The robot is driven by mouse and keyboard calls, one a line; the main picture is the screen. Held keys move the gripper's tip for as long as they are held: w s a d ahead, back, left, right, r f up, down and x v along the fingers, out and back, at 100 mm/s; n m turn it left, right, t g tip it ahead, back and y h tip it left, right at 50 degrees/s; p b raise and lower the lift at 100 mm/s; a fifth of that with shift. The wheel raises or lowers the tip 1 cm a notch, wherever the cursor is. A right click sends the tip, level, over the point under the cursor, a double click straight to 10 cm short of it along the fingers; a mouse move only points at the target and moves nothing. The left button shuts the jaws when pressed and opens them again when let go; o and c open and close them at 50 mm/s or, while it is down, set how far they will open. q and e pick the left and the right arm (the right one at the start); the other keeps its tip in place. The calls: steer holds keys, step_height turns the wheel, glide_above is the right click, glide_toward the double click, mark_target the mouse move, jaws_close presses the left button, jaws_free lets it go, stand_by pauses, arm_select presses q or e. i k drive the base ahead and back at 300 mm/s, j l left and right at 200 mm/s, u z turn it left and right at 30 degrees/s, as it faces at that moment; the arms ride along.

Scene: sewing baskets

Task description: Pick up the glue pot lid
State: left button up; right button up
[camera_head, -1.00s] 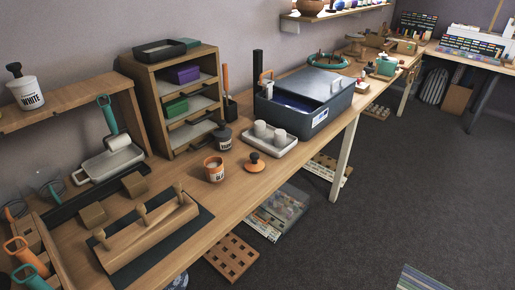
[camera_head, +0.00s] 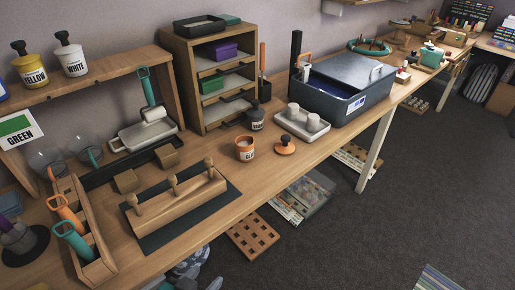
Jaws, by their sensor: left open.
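The glue pot lid (camera_head: 285,149) is an orange disc with a dark knob on top. It lies knob up on the wooden worktop, near the front edge. The open glue pot (camera_head: 245,152), orange with a white label, stands just left of it, apart from it. Nothing touches the lid. Partly cut-off grey and teal shapes at the bottom edge may include my left gripper (camera_head: 198,284); it is hard to make out there. It is well below and away from the lid and holds nothing I can see. My right gripper is not in view.
A tray with two pale cups (camera_head: 303,135) sits just behind the lid. A dark bottle (camera_head: 255,118) stands behind the pot. A wooden stand with knobs (camera_head: 175,203) lies left on a dark mat.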

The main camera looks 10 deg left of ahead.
mark_target(285, 147)
steer(key=u, duration=1.2)
steer(key=l+u, duration=0.95)
steer(key=k+l+u, duration=0.1)
steer(key=l+u, duration=0.2)
steer(key=k+l+u, duration=0.25)
steer(key=l, duration=0.2)
steer(key=k+l, duration=0.1)
steer(key=l, duration=0.2)
steer(key=k+l+u, duration=0.1)
steer(key=l, duration=0.2)
steer(key=k+l, duration=0.1)
steer(key=l, duration=0.2)
steer(key=i+u, duration=0.05)
